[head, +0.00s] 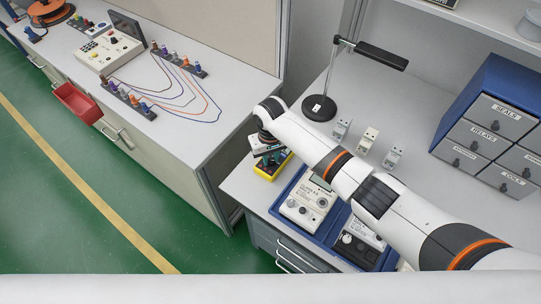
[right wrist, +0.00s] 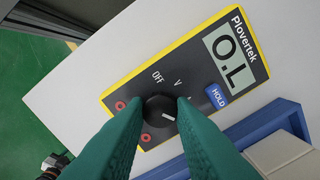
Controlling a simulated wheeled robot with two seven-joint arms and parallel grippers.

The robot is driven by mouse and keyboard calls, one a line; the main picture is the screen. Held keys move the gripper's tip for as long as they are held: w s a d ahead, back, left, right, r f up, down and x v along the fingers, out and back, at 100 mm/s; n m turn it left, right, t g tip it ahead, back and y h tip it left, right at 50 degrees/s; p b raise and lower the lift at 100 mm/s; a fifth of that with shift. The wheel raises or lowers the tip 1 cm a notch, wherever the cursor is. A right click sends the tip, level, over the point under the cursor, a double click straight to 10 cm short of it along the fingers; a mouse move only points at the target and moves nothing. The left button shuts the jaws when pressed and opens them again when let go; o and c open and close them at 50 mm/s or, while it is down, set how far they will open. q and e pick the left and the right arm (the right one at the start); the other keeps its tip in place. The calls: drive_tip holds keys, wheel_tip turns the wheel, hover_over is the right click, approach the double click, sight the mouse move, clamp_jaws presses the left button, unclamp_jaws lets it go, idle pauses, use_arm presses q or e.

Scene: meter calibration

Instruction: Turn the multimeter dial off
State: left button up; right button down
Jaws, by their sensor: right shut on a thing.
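The yellow-edged multimeter (head: 266,174) lies at the left end of the right-hand bench, partly hidden under my right arm in the head view. In the right wrist view the multimeter (right wrist: 190,66) shows its dark face, a display reading "O.L" and a blue HOLD button. Its round black dial (right wrist: 159,106) has a white mark pointing to the lower right, away from the OFF label. My right gripper (right wrist: 160,110) has its two green fingers on either side of the dial, shut on it. My left gripper is not in view.
A blue tray (head: 284,200) with instruments stands close beside the multimeter. Several small modules (head: 367,140), a lamp stand (head: 319,108) and a drawer cabinet (head: 487,121) are farther back. The bench edge is near the multimeter's left side.

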drive_tip(key=shift+n, duration=0.3)
drive_tip(key=shift+n+p, duration=0.35)
drive_tip(key=shift+n, duration=0.25)
drive_tip(key=n+p, duration=0.1)
drive_tip(key=n, duration=0.8)
drive_tip(key=shift+n, duration=0.4)
drive_tip(key=n, duration=1.2)
drive_tip(key=shift+b, duration=0.35)
drive_tip(key=shift+n, duration=0.3)
